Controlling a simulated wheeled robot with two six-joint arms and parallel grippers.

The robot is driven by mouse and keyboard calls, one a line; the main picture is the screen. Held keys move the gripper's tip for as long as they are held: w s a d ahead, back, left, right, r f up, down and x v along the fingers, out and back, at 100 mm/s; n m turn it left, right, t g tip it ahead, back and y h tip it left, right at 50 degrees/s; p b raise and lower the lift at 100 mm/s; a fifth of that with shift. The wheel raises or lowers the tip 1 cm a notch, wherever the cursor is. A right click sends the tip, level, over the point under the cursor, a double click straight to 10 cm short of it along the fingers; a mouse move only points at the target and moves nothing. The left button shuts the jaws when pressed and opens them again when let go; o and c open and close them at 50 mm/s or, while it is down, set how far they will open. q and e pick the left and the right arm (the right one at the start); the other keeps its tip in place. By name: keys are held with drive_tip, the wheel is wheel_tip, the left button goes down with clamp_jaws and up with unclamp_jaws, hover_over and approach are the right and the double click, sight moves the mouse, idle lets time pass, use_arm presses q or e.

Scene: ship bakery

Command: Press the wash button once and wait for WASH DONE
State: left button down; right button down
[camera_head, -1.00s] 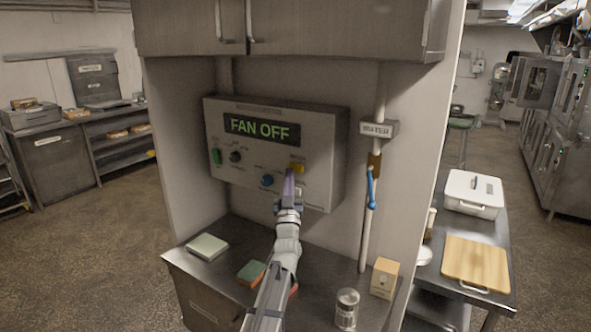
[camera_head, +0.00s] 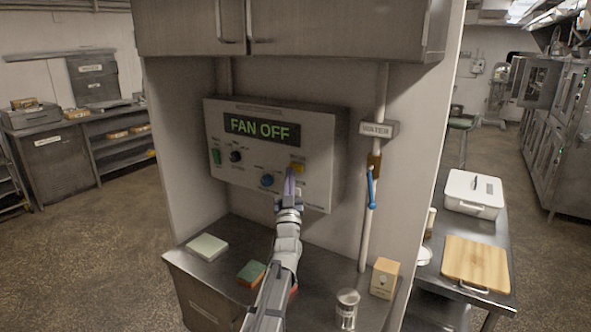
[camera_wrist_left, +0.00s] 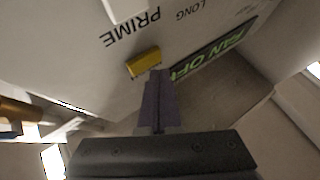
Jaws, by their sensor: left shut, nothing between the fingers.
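A grey wall panel (camera_head: 225,172) carries a lit display (camera_head: 262,129) that reads FAN OFF. On its face are a green control (camera_head: 216,157), a black knob (camera_head: 235,156), a blue control (camera_head: 267,180) and a yellow button (camera_head: 297,168). I cannot read which label says wash. My left gripper (camera_head: 290,172) is shut and empty, its purple fingertips just below the yellow button. In the left wrist view, the fingertips (camera_wrist_left: 158,76) are right beside the yellow button (camera_wrist_left: 144,63); I cannot tell whether they touch. A label PRIME shows nearby. My right gripper is not in view.
Below the panel, a metal counter (camera_head: 225,270) holds a pale green block (camera_head: 207,247), a sponge (camera_head: 251,273), a can (camera_head: 347,308) and a small box (camera_head: 384,278). A pipe with a blue lever (camera_head: 372,188) and a WATER sign (camera_head: 378,129) runs right of the panel.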

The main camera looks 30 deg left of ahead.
use_arm(q)
drive_tip(key=shift+w, duration=0.3)
drive_tip(key=shift+w, duration=0.45)
idle(0.7)
drive_tip(key=shift+s, duration=0.9)
drive_tip(key=s, duration=0.5)
drive_tip(key=shift+a, duration=0.2)
idle(0.9)
